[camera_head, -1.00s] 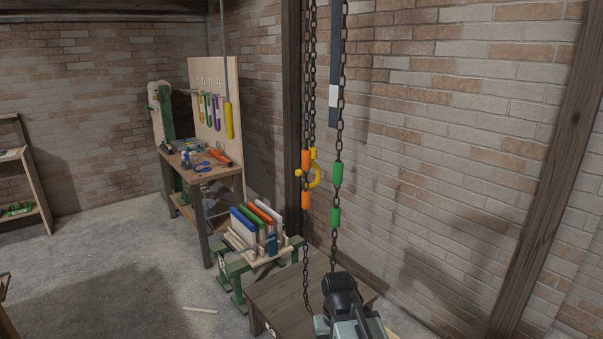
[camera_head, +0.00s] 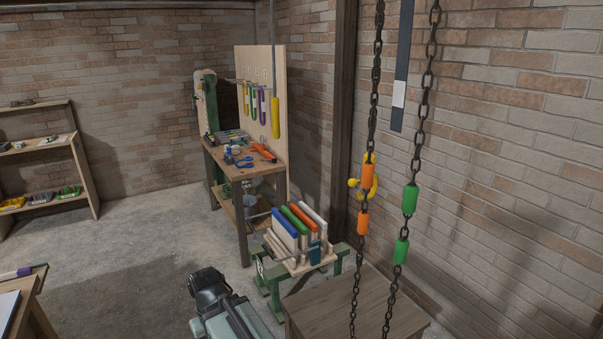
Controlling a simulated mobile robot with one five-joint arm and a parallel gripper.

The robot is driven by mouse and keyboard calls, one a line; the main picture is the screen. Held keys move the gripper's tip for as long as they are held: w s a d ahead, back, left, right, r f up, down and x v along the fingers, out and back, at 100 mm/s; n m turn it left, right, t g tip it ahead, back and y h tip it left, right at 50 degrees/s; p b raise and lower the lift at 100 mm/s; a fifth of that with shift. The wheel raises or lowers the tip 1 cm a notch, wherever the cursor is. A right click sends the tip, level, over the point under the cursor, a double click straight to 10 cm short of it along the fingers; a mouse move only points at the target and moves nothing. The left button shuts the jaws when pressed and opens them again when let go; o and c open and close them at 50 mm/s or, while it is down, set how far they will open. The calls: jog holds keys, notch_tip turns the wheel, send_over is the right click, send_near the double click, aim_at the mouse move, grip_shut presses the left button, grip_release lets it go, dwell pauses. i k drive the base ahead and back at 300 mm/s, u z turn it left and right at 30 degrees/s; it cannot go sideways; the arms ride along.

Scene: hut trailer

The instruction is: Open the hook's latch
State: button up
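A yellow hook (camera_head: 371,182) hangs at the centre right, partly hidden behind a chain with orange sleeves (camera_head: 363,222). Its latch is too small and too covered to make out. A second chain with green sleeves (camera_head: 402,251) hangs to the right of it. My arm (camera_head: 225,310) shows at the bottom, left of the wooden box and well below the hook. I cannot make out the fingers of my gripper.
A wooden box or table (camera_head: 350,308) stands under the chains. A green stand (camera_head: 272,283) holds a rack of coloured boards (camera_head: 300,262). A workbench (camera_head: 240,165) with a pegboard (camera_head: 262,90) stands behind. Shelves (camera_head: 80,170) are at the left. The floor (camera_head: 130,240) between is mostly clear.

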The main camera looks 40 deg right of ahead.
aim_at(352, 183)
jog(key=u, duration=0.3)
jog(key=i, duration=1.15)
jog(key=z, duration=0.05)
